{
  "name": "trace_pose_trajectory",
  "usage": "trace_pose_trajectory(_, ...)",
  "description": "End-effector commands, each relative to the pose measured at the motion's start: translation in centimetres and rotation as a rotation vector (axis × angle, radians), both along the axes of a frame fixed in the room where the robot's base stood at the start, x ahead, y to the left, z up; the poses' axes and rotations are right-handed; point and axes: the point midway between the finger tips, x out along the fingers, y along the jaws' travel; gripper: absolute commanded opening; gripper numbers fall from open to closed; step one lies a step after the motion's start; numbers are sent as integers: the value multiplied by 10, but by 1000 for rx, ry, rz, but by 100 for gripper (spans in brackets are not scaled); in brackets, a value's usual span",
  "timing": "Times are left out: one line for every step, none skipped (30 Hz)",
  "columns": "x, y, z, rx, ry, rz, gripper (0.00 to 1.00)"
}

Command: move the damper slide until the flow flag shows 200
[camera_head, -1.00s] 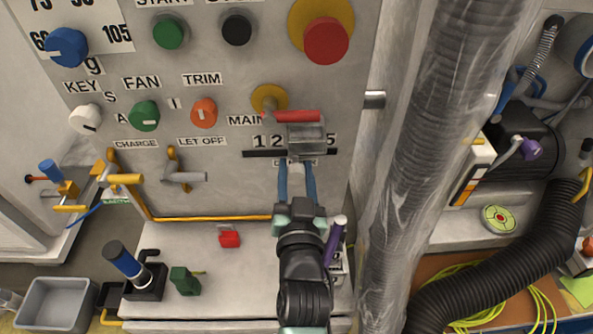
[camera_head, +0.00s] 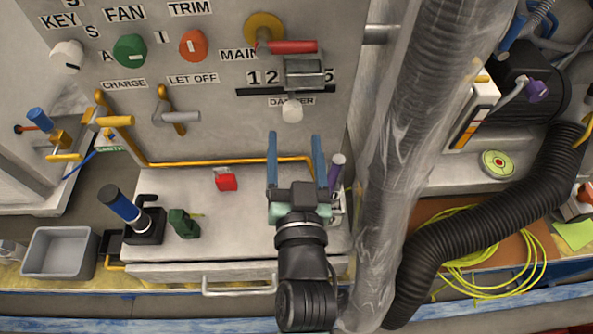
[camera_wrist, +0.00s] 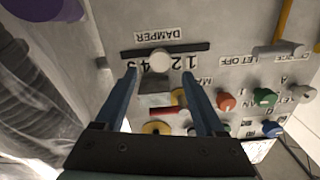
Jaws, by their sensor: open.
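The damper slide's white knob (camera_head: 291,111) stands out from a dark horizontal slot (camera_head: 262,92) above the DAMPER label. In the wrist view the picture is upside down, and the knob (camera_wrist: 162,60) sits between the figures 2 and 4. My gripper (camera_head: 295,138) is open and empty, with its blue fingers apart below the knob in the head view. In the wrist view the knob lies just beyond the fingertips, between their lines. A grey box-like piece (camera_head: 304,71) juts out over the number row and hides part of it. I cannot make out a flow flag reading.
A red-handled lever (camera_head: 290,47) is just above the grey piece. A wrapped duct (camera_head: 395,150) stands close on the right. A purple-topped item (camera_head: 337,168) stands beside my gripper. A red block (camera_head: 227,182) lies on the shelf. The panel left of the slot's lower side is fairly clear.

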Motion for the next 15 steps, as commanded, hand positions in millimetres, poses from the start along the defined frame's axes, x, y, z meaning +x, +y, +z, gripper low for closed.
trace_pose_trajectory(-10,1,-3,1,3,2,72)
trace_pose_trajectory(-15,1,-3,0,3,2,72)
trace_pose_trajectory(-21,1,-2,1,3,2,72)
trace_pose_trajectory(-25,1,-2,1,3,2,72)
trace_pose_trajectory(-29,1,-2,1,3,2,72)
trace_pose_trajectory(-33,1,-2,1,3,2,72)
trace_pose_trajectory(-36,1,-2,1,2,1,72)
trace_pose_trajectory(-39,1,-2,1,2,0,72)
trace_pose_trajectory(-42,0,-1,0,1,0,72)
trace_pose_trajectory(-44,0,-1,0,0,0,72)
trace_pose_trajectory(-45,0,-1,0,0,0,72)
trace_pose_trajectory(-47,0,-1,0,0,0,72)
trace_pose_trajectory(-48,0,-1,0,1,0,72)
trace_pose_trajectory(-48,0,0,0,0,0,72)
trace_pose_trajectory(-49,0,0,0,0,0,72)
